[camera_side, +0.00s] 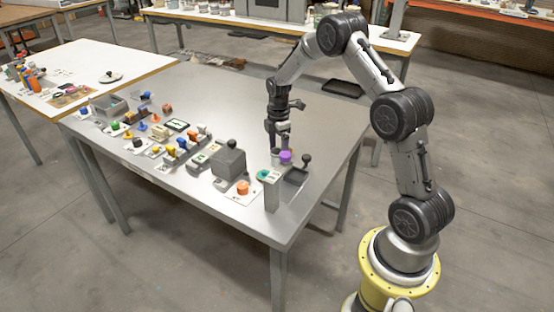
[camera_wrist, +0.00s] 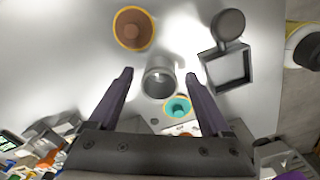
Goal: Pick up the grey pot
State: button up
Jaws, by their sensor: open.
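The grey pot (camera_wrist: 160,80) is a small round open-topped cup, upright on the metal table. In the wrist view it lies between the two fingertips of my gripper (camera_wrist: 160,75), with a gap on each side. My gripper is open and empty, pointing down. In the side view my gripper (camera_side: 278,150) is low over the table's right part. The grey pot is not clearly made out there, and I cannot tell how far the fingertips are above it.
A teal pot (camera_wrist: 177,107) stands close to the grey pot, and an orange-brown pot (camera_wrist: 134,29) lies beyond it. A dark square tray with a round knob (camera_wrist: 229,66) is at right. In the side view, a grey block (camera_side: 229,163) and many small coloured pieces stand left.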

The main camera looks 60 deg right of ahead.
jog(key=shift+f, duration=0.45)
jog(key=shift+r, duration=0.1)
grip_shut()
